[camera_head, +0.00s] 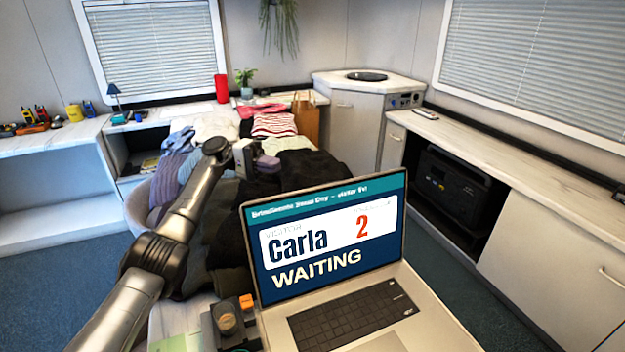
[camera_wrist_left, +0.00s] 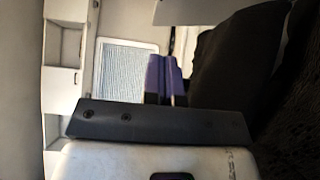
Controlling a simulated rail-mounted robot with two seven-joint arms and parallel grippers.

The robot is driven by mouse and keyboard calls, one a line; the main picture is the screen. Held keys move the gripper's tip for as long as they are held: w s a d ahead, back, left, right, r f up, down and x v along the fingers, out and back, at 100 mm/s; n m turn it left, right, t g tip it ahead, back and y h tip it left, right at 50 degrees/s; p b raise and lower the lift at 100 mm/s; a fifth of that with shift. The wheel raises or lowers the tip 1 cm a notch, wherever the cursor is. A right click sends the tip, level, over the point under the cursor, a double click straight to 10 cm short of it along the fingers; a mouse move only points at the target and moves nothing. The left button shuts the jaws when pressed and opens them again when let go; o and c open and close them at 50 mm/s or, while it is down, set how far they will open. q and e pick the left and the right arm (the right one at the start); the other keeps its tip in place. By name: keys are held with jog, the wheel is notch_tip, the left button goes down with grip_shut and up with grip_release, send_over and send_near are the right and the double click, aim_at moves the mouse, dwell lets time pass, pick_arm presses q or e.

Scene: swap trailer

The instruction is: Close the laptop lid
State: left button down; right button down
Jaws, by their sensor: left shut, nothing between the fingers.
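The laptop (camera_head: 352,310) stands open in front of me, its lid (camera_head: 325,242) raised and tilted back. The screen faces me and reads "Carla 2 WAITING". Its keyboard and silver base lie toward me at the lower right. My left gripper (camera_head: 270,162) is beyond the lid, above its upper left corner in the picture, apart from it and over the clothes. In the left wrist view its purple fingers (camera_wrist_left: 164,75) are together with nothing between them. The back of the lid is hidden in the head view. My right gripper does not show.
A pile of clothes (camera_head: 275,125) covers the surface behind the laptop. Small items with an orange part (camera_head: 246,301) stand close to the laptop's left side. A cabinet counter (camera_head: 520,170) runs along the right. A paper bag (camera_head: 306,118) stands at the back.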

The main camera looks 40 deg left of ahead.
pick_arm(q)
jog(key=p+x, duration=0.1)
jog(key=x, duration=0.8)
jog(key=shift+d+p, duration=0.25)
jog(key=shift+p, duration=0.1)
jog(key=shift+s+d, duration=0.25)
jog(key=shift+d, duration=0.05)
jog(key=shift+s+d+p, duration=0.2)
jog(key=shift+s+d, duration=0.1)
jog(key=shift+d, duration=0.3)
jog(key=shift+s+d+p, duration=0.15)
jog(key=shift+s+d, duration=0.15)
jog(key=shift+d, duration=0.25)
jog(key=shift+d, duration=0.15)
